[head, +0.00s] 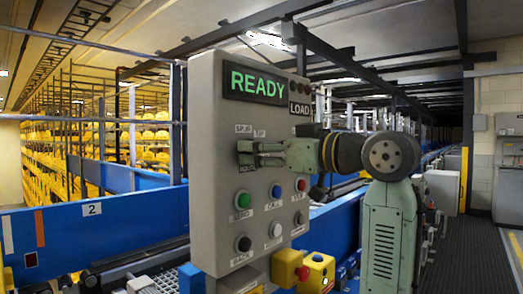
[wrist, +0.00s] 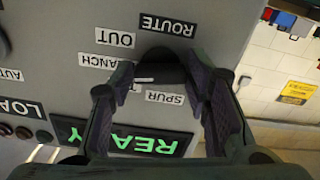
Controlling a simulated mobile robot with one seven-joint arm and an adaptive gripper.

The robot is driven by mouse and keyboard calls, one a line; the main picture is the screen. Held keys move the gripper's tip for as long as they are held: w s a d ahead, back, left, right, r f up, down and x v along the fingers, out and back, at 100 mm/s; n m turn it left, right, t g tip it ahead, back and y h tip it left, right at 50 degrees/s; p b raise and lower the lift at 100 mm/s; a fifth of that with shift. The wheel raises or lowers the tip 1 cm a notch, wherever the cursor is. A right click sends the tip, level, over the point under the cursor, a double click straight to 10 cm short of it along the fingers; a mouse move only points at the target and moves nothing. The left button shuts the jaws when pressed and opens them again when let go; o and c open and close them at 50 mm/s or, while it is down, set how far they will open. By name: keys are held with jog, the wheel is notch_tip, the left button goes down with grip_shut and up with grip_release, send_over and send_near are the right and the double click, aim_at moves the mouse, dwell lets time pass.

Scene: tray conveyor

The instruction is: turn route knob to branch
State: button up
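The route knob (wrist: 162,66) is dark and round on the grey control panel (head: 212,200). The wrist view shows it upside down, with ROUTE above it, OUT (wrist: 113,38) at upper left, a partly covered BRANCH label (wrist: 97,61) at left and SPUR (wrist: 165,97) below. A short white mark (wrist: 144,80) shows at the knob's lower left; I cannot tell its exact setting. My gripper (head: 252,153) is at the panel face, its fingers (wrist: 160,72) spread on either side of the knob. Whether the pads touch it is unclear. In the head view the fingers mostly hide the knob.
The panel has a green READY display (head: 257,83), a LOAD sign (head: 300,108) and several push buttons, including a green one (head: 243,201) and a blue one (head: 276,191), below my gripper. Blue conveyor sides (head: 110,225) run behind. A yellow box (head: 318,270) is below right.

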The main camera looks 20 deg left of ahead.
jog(key=o, duration=0.3)
jog(key=v, duration=1.2)
dwell(0.4)
